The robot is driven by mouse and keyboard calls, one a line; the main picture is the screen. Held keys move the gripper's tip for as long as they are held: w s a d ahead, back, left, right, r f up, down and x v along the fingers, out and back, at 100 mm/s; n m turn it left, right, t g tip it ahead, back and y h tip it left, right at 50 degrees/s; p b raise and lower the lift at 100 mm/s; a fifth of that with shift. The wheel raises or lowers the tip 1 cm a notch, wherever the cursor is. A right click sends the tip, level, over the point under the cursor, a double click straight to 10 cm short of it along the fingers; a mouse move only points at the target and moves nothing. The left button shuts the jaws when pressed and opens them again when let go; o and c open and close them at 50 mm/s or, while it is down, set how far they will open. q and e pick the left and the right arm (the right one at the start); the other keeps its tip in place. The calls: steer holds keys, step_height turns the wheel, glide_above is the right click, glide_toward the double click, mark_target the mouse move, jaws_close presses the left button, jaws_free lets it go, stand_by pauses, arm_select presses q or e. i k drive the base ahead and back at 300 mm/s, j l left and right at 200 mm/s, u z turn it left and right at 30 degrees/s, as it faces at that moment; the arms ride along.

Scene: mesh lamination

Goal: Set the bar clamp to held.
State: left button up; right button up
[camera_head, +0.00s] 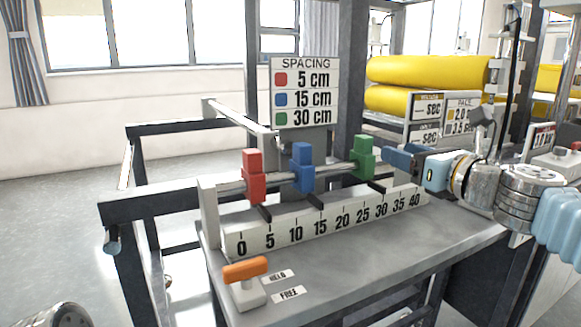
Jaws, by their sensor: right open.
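The bar clamp has an orange handle (245,269) on a pale base (248,293) at the front left of the grey bench. The handle lies crosswise, its right end slightly higher in the picture and nearer the HELD label (279,276) than the FREE label (289,294). I cannot tell its setting for sure. My right gripper (394,158) is open, at the right end of the bar, close to the green block (362,158); I cannot tell whether they touch. It is far from the orange handle. My left gripper is out of view.
Red (253,177) and blue (303,168) blocks sit on the bar behind a 0–40 scale (325,222). A spacing sign (305,92) stands behind. Yellow rolls (430,72) are at the back right. The bench top (375,255) before the scale is clear.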

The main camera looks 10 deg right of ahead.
mark_target(243, 271)
steer(key=k+l, duration=0.25)
steer(key=k, duration=0.2)
steer(key=k+l, duration=0.25)
steer(key=k, duration=0.25)
